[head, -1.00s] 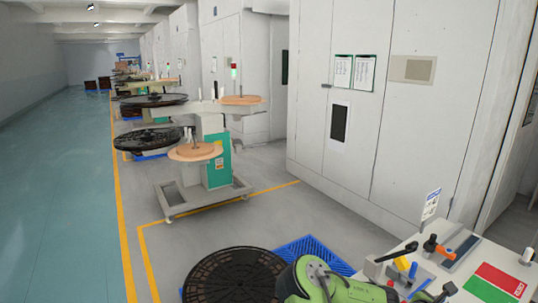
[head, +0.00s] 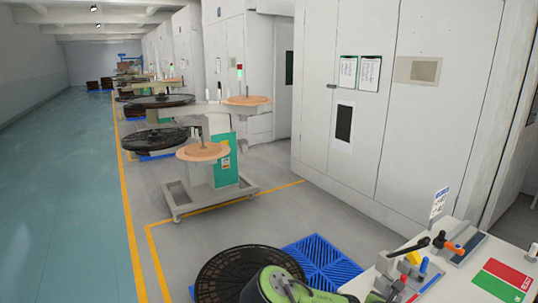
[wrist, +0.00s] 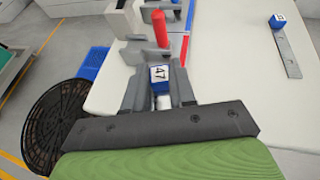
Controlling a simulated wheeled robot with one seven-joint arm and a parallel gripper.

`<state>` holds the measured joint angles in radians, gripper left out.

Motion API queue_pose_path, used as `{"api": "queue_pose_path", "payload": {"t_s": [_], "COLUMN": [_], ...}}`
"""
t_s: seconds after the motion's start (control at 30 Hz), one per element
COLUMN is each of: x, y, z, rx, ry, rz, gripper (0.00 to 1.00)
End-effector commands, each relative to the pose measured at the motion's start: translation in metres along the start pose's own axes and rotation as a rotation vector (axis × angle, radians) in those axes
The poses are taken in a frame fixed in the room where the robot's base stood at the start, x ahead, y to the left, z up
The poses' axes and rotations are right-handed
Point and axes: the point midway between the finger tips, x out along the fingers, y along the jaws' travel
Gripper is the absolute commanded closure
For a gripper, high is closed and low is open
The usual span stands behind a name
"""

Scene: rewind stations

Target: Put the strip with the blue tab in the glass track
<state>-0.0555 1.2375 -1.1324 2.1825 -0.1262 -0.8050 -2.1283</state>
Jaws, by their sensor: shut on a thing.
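My gripper (wrist: 160,88) is shut on a small blue tab (wrist: 160,87) with a white label reading 47, in the wrist view. Any strip below this tab is mostly hidden by the fingers. A second strip (wrist: 288,52), grey with a labelled blue tab (wrist: 277,20), lies on the white table at the right of the wrist view, apart from my gripper. A fixture with a grey-blue bar (head: 468,248) stands on the table in the head view. I cannot tell which part is the glass track.
The white table (wrist: 235,105) carries a red post (wrist: 160,28) close beyond my gripper, a black lever (head: 409,247) and a red-green panel (head: 503,282). A black reel (head: 228,272) and a blue pallet (head: 320,259) lie on the floor left of the table.

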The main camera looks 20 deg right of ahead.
Motion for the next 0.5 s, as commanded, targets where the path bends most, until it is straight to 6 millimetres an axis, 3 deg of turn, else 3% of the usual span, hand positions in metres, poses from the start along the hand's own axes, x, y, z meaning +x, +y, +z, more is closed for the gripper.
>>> {"api": "queue_pose_path", "payload": {"t_s": [0.17,0.27,0.4,0.5], "x": [-0.033,-0.067,-0.129,-0.178], "y": [0.073,0.124,0.186,0.219], "z": [-0.026,-0.05,-0.086,-0.111], "rx": [-0.094,-0.165,-0.265,-0.329], "ry": [0.007,0.01,0.004,-0.003], "rz": [0.2,0.357,0.591,0.75], "gripper": [1.0,1.0,1.0,1.0]}}
